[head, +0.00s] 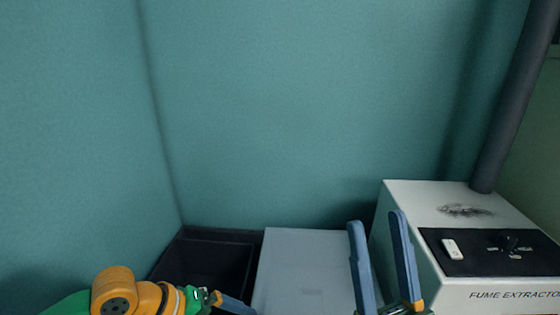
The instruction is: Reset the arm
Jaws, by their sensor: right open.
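My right gripper (378,222) stands at the bottom, right of centre, with its two blue fingers pointing up. The fingers are apart and nothing shows between them. They are in front of the left side of the fume extractor in the picture. My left arm, orange and green, comes in at the bottom left. Only a blue finger part of my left gripper (235,304) shows at the bottom edge, so its opening is hidden.
A white fume extractor box (410,200) with a black control panel (480,252) and a dark pipe (512,100) stands at the right. A pale grey flat-topped surface (300,265) lies in the middle, beside a dark open bin (210,262). Teal walls (290,100) close the back and left.

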